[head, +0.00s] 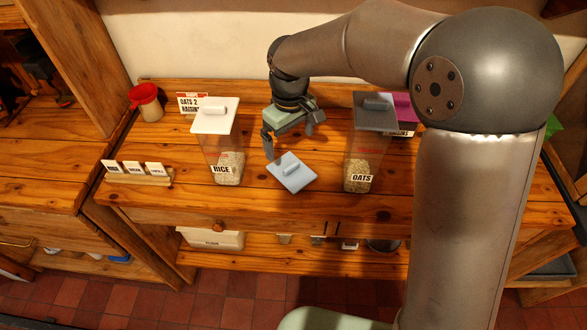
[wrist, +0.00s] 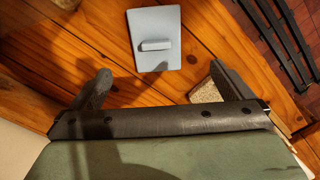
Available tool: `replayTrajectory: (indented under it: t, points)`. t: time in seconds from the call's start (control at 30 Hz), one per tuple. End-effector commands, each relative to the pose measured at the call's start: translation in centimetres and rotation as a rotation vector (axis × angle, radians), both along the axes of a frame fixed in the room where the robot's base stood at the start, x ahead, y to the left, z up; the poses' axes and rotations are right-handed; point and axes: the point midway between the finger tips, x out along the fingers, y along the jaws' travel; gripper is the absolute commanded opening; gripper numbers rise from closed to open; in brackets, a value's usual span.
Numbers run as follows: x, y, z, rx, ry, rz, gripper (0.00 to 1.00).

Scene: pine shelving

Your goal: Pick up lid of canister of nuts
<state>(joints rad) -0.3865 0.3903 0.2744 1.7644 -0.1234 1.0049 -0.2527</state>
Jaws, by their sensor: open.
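A pale blue-grey square lid (head: 291,173) with a bar handle lies on the wooden counter between the canisters marked RICE (head: 221,150) and OATS (head: 366,150). No label on or near this lid names nuts, and I cannot make out a nuts canister. My gripper (head: 292,134) is above and behind the lid, tilted, with its fingers apart and nothing between them. In the wrist view the lid (wrist: 154,38) and its handle are whole, ahead of the open fingertips (wrist: 160,72) and apart from them.
The RICE canister has a white lid, the OATS one a dark grey lid. A red-topped jar (head: 146,103), an oats-and-raisins label (head: 192,102) and a purple box (head: 405,107) stand farther back. A small label rack (head: 138,173) is at the left.

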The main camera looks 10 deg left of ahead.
Motion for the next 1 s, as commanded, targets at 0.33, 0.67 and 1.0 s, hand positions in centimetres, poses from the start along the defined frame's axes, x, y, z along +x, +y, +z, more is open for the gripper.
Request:
replayTrajectory:
  t: [0.33, 0.67, 1.0]
  points:
    - [0.0, 0.0, -5.9, 0.001, 0.001, -0.002, 1.0]
    - [0.7, -0.1, -9.1, -0.002, 0.005, -0.004, 1.0]
    - [0.8, 0.0, -11.6, 0.002, -0.001, -0.003, 1.0]
